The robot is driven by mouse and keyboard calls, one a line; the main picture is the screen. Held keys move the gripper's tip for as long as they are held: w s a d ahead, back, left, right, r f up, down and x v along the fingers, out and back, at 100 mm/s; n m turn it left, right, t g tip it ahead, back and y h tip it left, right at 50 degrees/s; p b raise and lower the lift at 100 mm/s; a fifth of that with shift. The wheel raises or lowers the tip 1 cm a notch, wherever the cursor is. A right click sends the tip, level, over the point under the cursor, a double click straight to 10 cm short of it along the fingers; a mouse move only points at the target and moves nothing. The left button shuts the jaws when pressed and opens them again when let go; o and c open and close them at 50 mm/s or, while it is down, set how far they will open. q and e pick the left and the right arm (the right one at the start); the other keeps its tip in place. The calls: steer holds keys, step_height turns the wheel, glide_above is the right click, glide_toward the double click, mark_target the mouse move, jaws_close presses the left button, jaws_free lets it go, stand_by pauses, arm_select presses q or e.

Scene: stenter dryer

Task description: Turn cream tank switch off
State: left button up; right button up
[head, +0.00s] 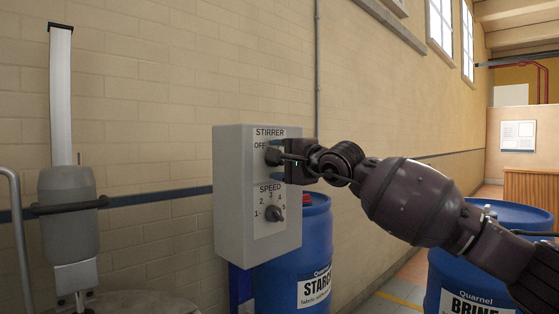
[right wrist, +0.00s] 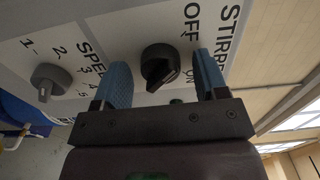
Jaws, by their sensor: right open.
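A grey control box (head: 228,190) on a blue post carries a STIRRER switch, a black knob (head: 273,156) with an OFF mark at its upper left. The knob is large in the right wrist view (right wrist: 156,64); I cannot tell its exact setting. Below it is a SPEED dial (head: 274,214) with numbers. My right gripper (head: 281,157) is open at the STIRRER knob. In the right wrist view its blue fingers (right wrist: 161,72) stand one on each side of the knob, with visible gaps. The frames show no label saying cream. My left gripper is out of view.
A blue STARCH drum (head: 315,240) stands behind the box, and a blue BRINE drum (head: 447,275) stands at the right under my right arm. A grey stirrer unit (head: 68,215) is at the left above a pale tank top (head: 140,305). The brick wall runs behind.

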steer(key=v, duration=1.1)
steer(key=shift+a, duration=0.1)
